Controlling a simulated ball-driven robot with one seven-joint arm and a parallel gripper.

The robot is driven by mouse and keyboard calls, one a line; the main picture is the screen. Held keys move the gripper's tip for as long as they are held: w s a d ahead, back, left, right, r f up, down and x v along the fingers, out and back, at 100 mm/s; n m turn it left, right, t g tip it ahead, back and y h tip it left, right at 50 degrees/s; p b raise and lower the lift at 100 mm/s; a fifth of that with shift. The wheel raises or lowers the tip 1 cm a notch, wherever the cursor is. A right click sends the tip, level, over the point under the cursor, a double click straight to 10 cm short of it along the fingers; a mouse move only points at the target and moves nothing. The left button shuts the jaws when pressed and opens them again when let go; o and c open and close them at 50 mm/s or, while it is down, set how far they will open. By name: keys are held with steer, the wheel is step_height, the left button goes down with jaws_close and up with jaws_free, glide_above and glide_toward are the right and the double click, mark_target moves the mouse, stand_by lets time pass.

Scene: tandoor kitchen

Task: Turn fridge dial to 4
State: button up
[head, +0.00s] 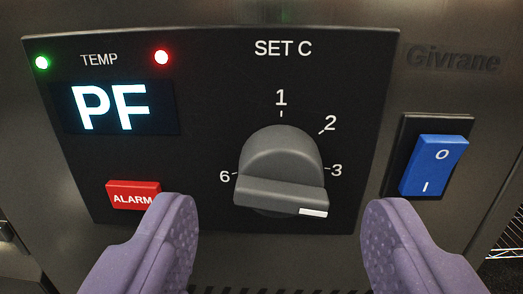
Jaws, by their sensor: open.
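The grey fridge dial (280,155) sits on the black control panel under "SET C". It has a raised grip bar with a white mark (313,212) at its right end. The bar lies nearly level, its right end slightly lower, so the mark points right, roughly toward the 3 side. Numbers 1, 2, 3 and 6 show around the dial; the lower part of the scale, where 4 would be, is hidden behind the knob. My gripper (281,210) is open, its purple padded fingers apart on the left and right of the dial, with none seen touching it.
A red ALARM button (133,194) is close beside the left fingertip. A blue rocker switch (433,166) is just above the right finger. The display (112,108) reads PF, with a green light (41,62) and a red light (161,57) above. A wire rack shows at lower right.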

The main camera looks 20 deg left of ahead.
mark_target(281, 181)
steer(key=shift+b+x, duration=0.3)
steer(key=shift+x, duration=1.1)
steer(key=shift+c, duration=0.4)
steer(key=shift+d, duration=0.1)
steer(key=c, duration=1)
steer(key=shift+o, duration=0.2)
steer(key=shift+m, duration=0.3)
steer(key=m, duration=0.4)
steer(key=shift+s+m, duration=0.1)
steer(key=shift+m, duration=2.5)
